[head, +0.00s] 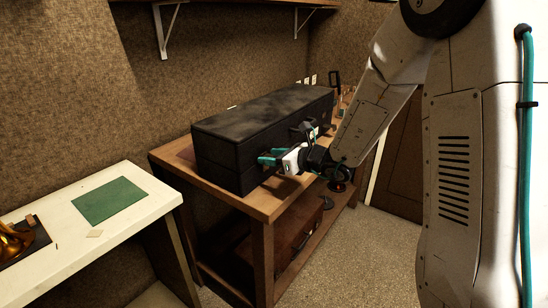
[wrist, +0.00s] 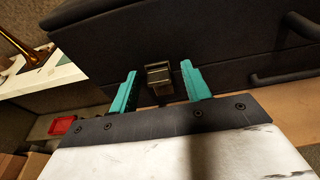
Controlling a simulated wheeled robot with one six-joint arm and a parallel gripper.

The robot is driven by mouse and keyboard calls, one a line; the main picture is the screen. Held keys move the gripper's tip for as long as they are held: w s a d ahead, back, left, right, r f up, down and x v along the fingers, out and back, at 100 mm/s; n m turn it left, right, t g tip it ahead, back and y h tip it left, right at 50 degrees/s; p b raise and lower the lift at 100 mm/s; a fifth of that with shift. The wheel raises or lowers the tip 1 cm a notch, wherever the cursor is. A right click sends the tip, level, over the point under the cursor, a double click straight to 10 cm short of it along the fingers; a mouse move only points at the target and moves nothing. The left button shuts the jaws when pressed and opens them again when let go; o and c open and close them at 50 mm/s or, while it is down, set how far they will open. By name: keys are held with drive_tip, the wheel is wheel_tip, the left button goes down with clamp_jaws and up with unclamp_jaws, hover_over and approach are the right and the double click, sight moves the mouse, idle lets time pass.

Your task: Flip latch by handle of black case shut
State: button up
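The black case (head: 263,112) lies closed, lid down, on a wooden bench; it also fills the top of the wrist view (wrist: 110,50). A metal latch (wrist: 159,74) sits on its front face, and a dark handle (wrist: 285,72) is to the right of it. My gripper (head: 268,157) is at the case's front; its teal fingers (wrist: 160,90) are apart, one on each side of the latch, with nothing held. I cannot tell whether the fingers touch the case. In the head view the latch by my gripper is hidden or too small to make out.
The wooden bench (head: 262,205) has a narrow strip free before the case and a lower shelf. A white table (head: 130,217) on the left holds a green mat (head: 109,200) and a brass horn part (head: 14,240). A red tray (wrist: 62,125) shows at lower left in the wrist view.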

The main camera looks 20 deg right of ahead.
drive_tip(key=shift+s, duration=0.15)
drive_tip(key=v, duration=0.7)
drive_tip(key=shift+s+d+r, duration=0.15)
drive_tip(key=shift+s+d, duration=0.05)
